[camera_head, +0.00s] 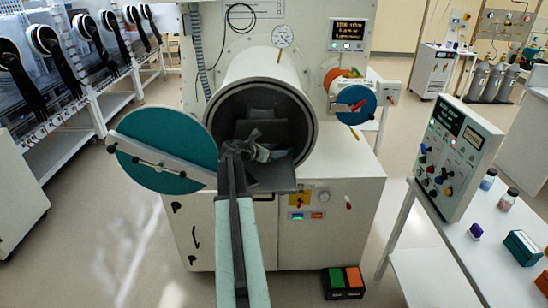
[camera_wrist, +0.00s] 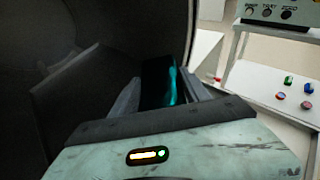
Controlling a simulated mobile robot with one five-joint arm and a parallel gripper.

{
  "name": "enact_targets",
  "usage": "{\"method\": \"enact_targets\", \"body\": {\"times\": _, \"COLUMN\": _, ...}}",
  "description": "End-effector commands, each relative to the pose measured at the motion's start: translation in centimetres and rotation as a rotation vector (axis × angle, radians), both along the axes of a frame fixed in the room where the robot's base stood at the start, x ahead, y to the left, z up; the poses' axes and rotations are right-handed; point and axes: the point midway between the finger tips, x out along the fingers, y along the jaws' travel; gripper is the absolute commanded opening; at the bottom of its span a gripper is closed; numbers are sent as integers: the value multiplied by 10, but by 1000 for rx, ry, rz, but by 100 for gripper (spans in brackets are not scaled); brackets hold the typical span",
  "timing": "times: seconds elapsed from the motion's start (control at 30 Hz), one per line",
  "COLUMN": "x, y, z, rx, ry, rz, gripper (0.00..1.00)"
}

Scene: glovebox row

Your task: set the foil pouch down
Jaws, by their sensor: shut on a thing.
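My gripper (camera_head: 262,151) is at the mouth of the open round antechamber (camera_head: 281,65), at the end of my outstretched arm. In the wrist view my gripper (camera_wrist: 162,88) is shut on the foil pouch (camera_wrist: 160,80), which looks dark with a shiny teal streak between the two grey fingers. In the head view the pouch is small and mostly hidden by my gripper. A dark tray (camera_head: 271,181) juts from the chamber's mouth under my gripper. I cannot tell whether the pouch touches it.
The antechamber's teal round door (camera_head: 150,172) stands swung open at the left. A smaller port with a blue lid (camera_head: 355,105) is at the right. A control box (camera_head: 456,155) stands on a white table (camera_head: 500,245) with small jars. A green and orange pedal box (camera_head: 343,283) lies on the floor.

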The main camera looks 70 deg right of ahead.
Motion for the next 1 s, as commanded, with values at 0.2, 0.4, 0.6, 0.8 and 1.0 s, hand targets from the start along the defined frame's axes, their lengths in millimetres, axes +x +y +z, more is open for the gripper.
{"method": "enact_targets", "body": {"times": 0.2, "x": 7, "y": -9, "z": -1, "rx": 0, "ry": 0, "rz": -1, "gripper": 10}}
{"method": "enact_targets", "body": {"times": 0.4, "x": 12, "y": -16, "z": -22, "rx": 0, "ry": 0, "rz": -1, "gripper": 10}}
{"method": "enact_targets", "body": {"times": 0.6, "x": 11, "y": -16, "z": -40, "rx": 0, "ry": 1, "rz": -2, "gripper": 10}}
{"method": "enact_targets", "body": {"times": 0.8, "x": 11, "y": -16, "z": -38, "rx": 0, "ry": 0, "rz": -2, "gripper": 10}}
{"method": "enact_targets", "body": {"times": 1.0, "x": 10, "y": -16, "z": -40, "rx": 0, "ry": 0, "rz": -3, "gripper": 76}}
